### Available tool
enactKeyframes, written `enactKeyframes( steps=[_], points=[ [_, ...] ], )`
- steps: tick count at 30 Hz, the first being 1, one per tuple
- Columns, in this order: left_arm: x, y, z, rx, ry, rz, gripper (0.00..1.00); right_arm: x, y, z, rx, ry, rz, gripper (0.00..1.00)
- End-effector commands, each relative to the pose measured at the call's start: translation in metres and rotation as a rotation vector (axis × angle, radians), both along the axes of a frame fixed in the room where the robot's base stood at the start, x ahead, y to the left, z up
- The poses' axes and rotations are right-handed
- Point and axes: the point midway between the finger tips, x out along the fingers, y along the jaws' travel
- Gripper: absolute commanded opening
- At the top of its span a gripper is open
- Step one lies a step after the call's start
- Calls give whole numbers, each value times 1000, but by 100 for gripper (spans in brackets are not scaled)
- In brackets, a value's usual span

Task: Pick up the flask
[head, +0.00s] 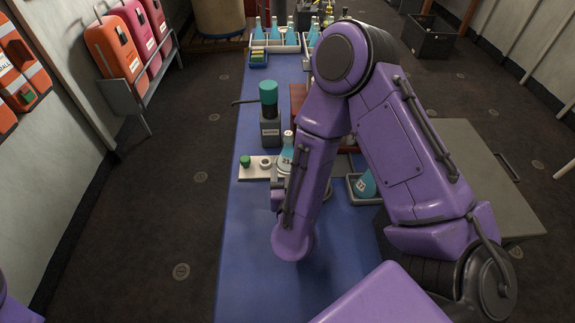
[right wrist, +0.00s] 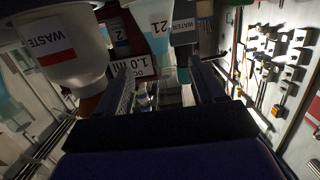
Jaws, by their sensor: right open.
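A flask (head: 286,155) with blue liquid, a white cap and a printed label stands on the blue bench in the head view, at a white rack. A second blue flask (head: 365,184) stands in a grey tray to its right. My right gripper is mostly hidden behind my purple forearm in the head view, low and on the near side of the first flask. In the right wrist view my right gripper (right wrist: 162,74) has its fingers apart.
A dark bottle with a teal cap (head: 268,100) stands in a grey holder behind the first flask. The white rack (head: 252,174) holds a green cap. More blue flasks (head: 276,30) stand at the far end. The near bench (head: 245,270) is clear. A WASTE vessel (right wrist: 60,45) shows upper left.

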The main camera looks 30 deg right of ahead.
Motion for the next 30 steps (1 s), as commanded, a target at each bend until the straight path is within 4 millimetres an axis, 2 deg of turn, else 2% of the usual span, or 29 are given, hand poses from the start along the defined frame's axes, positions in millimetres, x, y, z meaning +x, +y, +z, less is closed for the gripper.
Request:
enactKeyframes(
  steps=[4, 11, 16, 19, 25, 26, 30],
  points=[
    [0, 0, 8, 0, 0, 0, 43, 24, -16, 0, 1, -2, -6, 68],
    [0, 0, 15, 0, 0, 0, 43, 49, -32, -3, 1, -1, -5, 68],
    [0, 0, 23, 1, -1, 0, 43, 76, -48, -6, 1, -2, -4, 68],
    [0, 0, 24, 0, 0, 0, 43, 83, -52, -9, -1, -1, -2, 68],
    [0, 0, 23, 0, 0, 0, 43, 85, -52, -10, -1, 0, 0, 68],
    [0, 0, 23, 0, 0, 0, 43, 85, -52, -10, -1, 0, 0, 62],
    [0, 0, 23, 0, 0, 0, 43, 85, -52, -10, -1, 0, 0, 16]
  ],
)
